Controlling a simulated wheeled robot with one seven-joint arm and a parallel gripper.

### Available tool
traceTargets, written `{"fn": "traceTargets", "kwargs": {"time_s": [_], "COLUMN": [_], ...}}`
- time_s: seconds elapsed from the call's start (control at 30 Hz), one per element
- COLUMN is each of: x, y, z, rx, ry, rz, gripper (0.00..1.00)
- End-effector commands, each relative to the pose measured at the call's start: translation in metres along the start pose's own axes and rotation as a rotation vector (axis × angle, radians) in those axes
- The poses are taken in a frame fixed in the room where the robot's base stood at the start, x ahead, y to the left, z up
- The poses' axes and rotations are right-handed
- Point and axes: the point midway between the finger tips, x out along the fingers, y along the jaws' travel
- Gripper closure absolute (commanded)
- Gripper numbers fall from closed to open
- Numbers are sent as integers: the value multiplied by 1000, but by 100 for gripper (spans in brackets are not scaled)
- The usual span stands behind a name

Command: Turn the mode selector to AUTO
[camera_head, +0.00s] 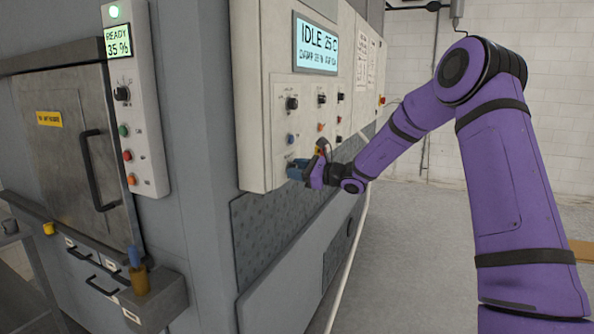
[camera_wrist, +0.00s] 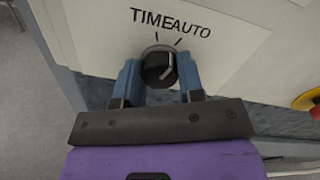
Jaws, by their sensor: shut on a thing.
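The mode selector (camera_wrist: 157,69) is a round black knob with a pale grey edge on a light panel in the wrist view. Printed labels TIME (camera_wrist: 151,18) and AUTO (camera_wrist: 191,29) stand above it, each with a short tick mark. My gripper (camera_wrist: 159,64) has its two blue fingers on either side of the knob, shut on it. I cannot tell for certain which tick the knob points to. In the head view my gripper (camera_head: 298,169) is at the lower edge of the white control panel (camera_head: 262,120), and hides the selector there.
A display (camera_head: 316,44) reading IDLE sits above several knobs and buttons on the panel. At left are a metal door with a handle (camera_head: 100,170) and a narrow panel with buttons (camera_head: 133,110). A red and yellow part (camera_wrist: 309,99) shows at right in the wrist view. Floor right of the machine is clear.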

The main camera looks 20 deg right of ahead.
Motion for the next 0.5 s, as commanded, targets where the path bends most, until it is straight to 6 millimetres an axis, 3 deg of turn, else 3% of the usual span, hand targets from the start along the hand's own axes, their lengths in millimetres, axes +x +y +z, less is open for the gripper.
{"fn": "traceTargets", "kwargs": {"time_s": [0.3,0.33,0.4,0.5], "x": [-1,-1,-1,0], "y": [0,0,0,0], "z": [-1,-1,-1,-1], "rx": [3,3,3,2], "ry": [2,3,2,2], "rz": [0,0,0,0], "gripper": [88,58,42,39]}}
